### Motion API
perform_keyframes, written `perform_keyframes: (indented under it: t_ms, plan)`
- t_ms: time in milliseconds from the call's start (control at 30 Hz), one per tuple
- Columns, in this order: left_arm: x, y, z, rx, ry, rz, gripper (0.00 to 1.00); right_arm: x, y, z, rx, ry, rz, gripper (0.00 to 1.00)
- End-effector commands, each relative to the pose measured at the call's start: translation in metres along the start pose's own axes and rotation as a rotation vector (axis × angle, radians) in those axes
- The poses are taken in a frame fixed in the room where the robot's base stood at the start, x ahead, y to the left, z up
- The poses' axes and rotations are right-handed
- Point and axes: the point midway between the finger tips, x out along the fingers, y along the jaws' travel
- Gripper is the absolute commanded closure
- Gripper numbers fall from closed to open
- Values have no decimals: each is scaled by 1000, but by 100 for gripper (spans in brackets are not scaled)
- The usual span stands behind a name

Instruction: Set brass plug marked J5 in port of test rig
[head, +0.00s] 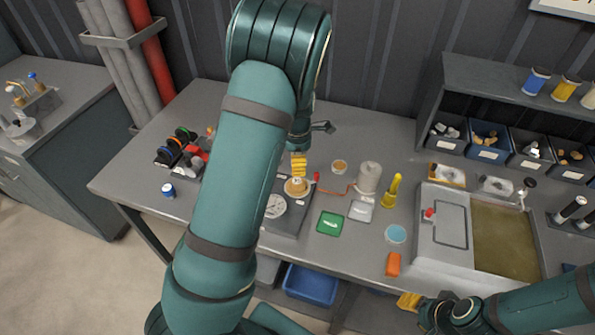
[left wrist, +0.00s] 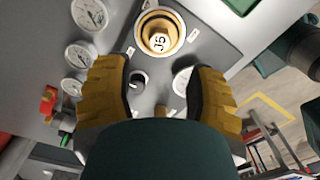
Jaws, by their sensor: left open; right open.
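The brass plug marked J5 (left wrist: 160,34) sits inside a round ring on the grey test rig (left wrist: 215,45); its marked hex head faces the left wrist camera. I cannot tell how deep it sits. In the head view the left gripper (head: 299,165) is just behind and above the plug. My right gripper (head: 408,300) is at the bench's front edge, its fingers partly seen.
A sink unit (head: 445,258) is further right. My left arm hides the bench's left-centre.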

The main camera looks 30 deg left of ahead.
Motion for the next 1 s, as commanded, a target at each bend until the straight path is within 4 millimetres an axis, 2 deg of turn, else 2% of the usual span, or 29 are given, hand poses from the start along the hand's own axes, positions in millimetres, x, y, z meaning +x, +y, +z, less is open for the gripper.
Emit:
perform_keyframes:
  t_ms: [100, 300, 1000]
  plan:
    - [-19, 0, 1, 1, -2, 2, 44, -3, -1, 0, 0, 0, -1, 53]
    - [-32, 0, 0, 1, 0, 0, 44, -4, -1, 0, 0, 0, -1, 53]
    - [-32, 0, 0, 0, 0, 0, 44, -4, -2, -1, 0, 1, -1, 53]
